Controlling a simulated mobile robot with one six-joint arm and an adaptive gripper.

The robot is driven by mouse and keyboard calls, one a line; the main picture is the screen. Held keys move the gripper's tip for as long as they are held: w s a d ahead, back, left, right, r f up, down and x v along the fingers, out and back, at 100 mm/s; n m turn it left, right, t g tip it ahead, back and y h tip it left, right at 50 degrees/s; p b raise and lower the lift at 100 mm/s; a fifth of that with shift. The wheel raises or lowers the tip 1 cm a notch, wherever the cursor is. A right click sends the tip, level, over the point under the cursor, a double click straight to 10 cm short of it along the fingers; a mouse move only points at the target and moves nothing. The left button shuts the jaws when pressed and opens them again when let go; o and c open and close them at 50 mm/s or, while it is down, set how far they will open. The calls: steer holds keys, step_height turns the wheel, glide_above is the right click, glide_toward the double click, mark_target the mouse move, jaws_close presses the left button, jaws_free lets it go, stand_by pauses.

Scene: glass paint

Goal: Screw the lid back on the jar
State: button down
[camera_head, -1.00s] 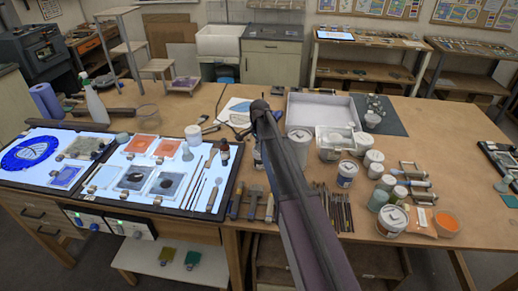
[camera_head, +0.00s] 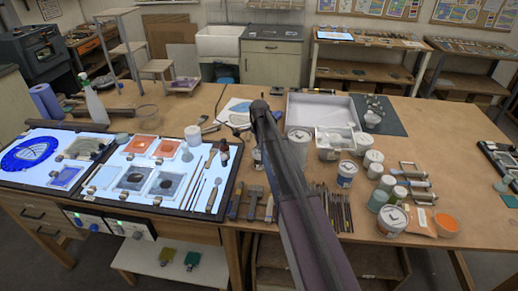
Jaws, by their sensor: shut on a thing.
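My arm reaches up from the bottom of the picture to a dark joint over the middle of the table. My gripper is not visible; the arm seems to cover it. A sliver of a pale thing (camera_head: 256,158) shows at the arm's left edge, too hidden to name. A large white jar (camera_head: 299,146) stands just right of the arm, partly covered by it. A labelled jar (camera_head: 346,173) stands further right, and another (camera_head: 391,219) near the front edge. Several small white pots stand between them. I cannot tell which jar or lid the task means.
A white tray (camera_head: 292,108) lies behind the jars. Brushes (camera_head: 335,208) lie right of the arm. A lit panel (camera_head: 120,190) with glass pieces and tools covers the left side. Bare tabletop shows at the far right.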

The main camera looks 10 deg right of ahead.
steer(key=shift+s+d+f+m, duration=0.1)
steer(key=shift+s+m, duration=0.15)
steer(key=shift+m, duration=0.7)
steer(key=shift+s+f+m, duration=0.1)
steer(key=shift+s+m, duration=0.1)
steer(key=shift+m, duration=0.75)
steer(key=c, duration=0.6)
jaws_free()
steer(key=shift+w, duration=0.1)
steer(key=shift+o, duration=1)
steer(key=shift+w+f, duration=0.15)
steer(key=shift+w, duration=0.2)
steer(key=shift+w, duration=0.1)
steer(key=o, duration=0.4)
